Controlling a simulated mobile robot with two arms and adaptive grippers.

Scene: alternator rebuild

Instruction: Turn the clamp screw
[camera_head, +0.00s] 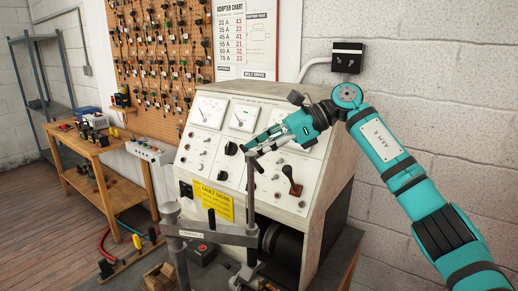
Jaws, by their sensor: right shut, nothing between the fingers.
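The clamp (212,236) stands in front of the test bench, with a grey crossbar between uprights. The clamp screw (250,196) appears to be the thin upright rod at its right end, with a small cross handle on top. My right gripper (247,147) reaches in from the right and is shut. Its fingertips are at the top of the screw in the picture; I cannot tell whether they touch the handle. Nothing shows between the fingers. My left gripper is not in view.
The test bench (228,170) has gauges, knobs and a black lever (291,180) close behind the gripper. A yellow sign (212,201) is on its front. A black wall box (347,57) hangs behind my arm.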

